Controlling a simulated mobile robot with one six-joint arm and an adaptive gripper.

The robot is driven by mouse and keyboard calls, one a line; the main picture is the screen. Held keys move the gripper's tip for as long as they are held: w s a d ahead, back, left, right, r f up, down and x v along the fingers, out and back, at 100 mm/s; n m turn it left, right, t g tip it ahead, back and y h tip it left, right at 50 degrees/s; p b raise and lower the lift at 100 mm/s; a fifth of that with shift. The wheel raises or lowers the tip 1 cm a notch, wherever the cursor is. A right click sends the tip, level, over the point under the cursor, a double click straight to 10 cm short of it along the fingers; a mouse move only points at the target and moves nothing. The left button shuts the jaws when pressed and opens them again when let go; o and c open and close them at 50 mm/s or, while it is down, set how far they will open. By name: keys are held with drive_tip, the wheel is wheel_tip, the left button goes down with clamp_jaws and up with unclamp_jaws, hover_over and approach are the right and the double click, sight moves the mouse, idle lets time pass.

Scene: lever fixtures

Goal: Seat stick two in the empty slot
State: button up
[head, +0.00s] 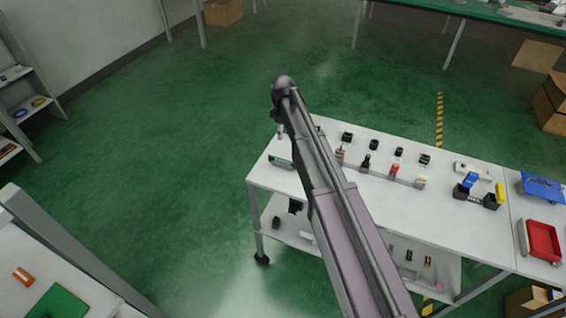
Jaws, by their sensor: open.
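The white workbench (320,190) carries small fixtures in the head view. A dark holder (478,196) near its right part has a blue piece (470,180) and a yellow piece (500,193). A small green panel (281,162) stands at the bench's left end, partly behind my arm. I cannot tell which thing is stick two, and no empty slot can be made out at this size. My arm reaches up across the middle of the view and hides part of the bench. My gripper does not show; my own arm may hide it.
Several black fixtures (398,152) line the bench's back; a red-topped piece (394,169) stands in a front row. A red tray (541,240) and a blue tray (542,187) are at right. A lower shelf (290,233) holds small items. Green floor is clear at left.

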drive_tip(key=shift+f, duration=0.1)
drive_tip(key=b, duration=0.9)
hover_over(283, 163)
drive_tip(key=f, duration=0.8)
drive_tip(key=shift+w+a+f, duration=0.1)
drive_tip(key=shift+w+f, duration=0.1)
drive_tip(key=shift+f, duration=0.05)
drive_tip(key=shift+f, duration=0.1)
wheel_tip(283, 163, down, 5)
drive_tip(key=b, duration=0.5)
idle(0.4)
clamp_jaws()
